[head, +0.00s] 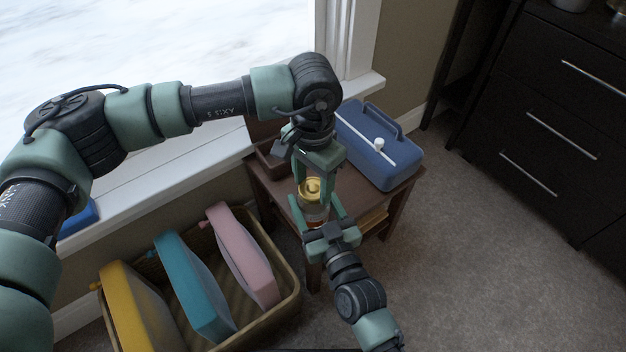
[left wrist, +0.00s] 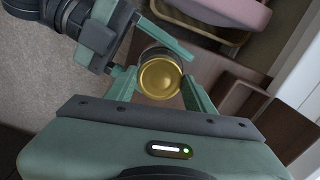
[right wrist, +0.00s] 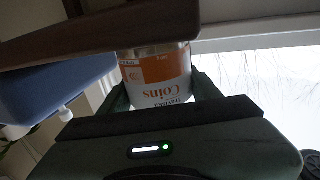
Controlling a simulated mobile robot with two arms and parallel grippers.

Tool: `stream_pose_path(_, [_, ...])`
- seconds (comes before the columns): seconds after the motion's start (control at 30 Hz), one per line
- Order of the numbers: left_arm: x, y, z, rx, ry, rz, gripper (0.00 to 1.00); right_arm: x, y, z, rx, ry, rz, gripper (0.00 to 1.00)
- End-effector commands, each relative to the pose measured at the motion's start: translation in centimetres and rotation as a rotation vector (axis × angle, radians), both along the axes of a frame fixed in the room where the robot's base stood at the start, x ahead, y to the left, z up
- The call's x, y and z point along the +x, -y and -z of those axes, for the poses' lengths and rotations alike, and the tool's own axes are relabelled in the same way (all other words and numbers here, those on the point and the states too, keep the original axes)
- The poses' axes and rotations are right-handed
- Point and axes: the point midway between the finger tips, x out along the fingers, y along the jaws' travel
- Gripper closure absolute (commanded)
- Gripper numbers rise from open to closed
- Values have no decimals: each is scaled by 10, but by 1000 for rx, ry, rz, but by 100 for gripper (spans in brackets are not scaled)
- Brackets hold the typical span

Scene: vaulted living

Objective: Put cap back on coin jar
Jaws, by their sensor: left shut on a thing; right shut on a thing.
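The coin jar (head: 315,212) is clear with an orange and white label. It stands at the front of the small brown side table. My right gripper (head: 328,224) is shut around its body from the front. In the right wrist view the "Coins" label (right wrist: 160,80) appears upside down between the fingers. The round gold cap (head: 313,188) is over the jar's mouth, and my left gripper (head: 312,182) is shut on it from above. The left wrist view shows the cap (left wrist: 160,79) face-on between the fingertips. I cannot tell whether it touches the rim.
A blue toolbox (head: 378,145) stands on the side table (head: 270,185), behind and right of the jar. A wicker basket (head: 285,310) with yellow, teal and pink items is at lower left. A black drawer unit (head: 550,120) is at right. Carpet (head: 480,260) in front is clear.

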Motion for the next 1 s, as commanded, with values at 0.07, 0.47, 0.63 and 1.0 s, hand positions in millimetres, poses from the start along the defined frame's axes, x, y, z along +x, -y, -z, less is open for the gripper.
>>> stream_pose_path(0.07, [1,0,-1,0,1,152,83,0,0,0,0,-1,0,100])
stream_pose_path(0.47, [1,0,0,-1,0,441,84,0,0,0,0,-1,0,100])
stream_pose_path(0.63, [1,0,-1,-1,0,439,41,0,0,0,0,-1,0,100])
stream_pose_path(1.0, [1,0,-1,-1,0,437,25,0,0,1,0,-1,0,100])
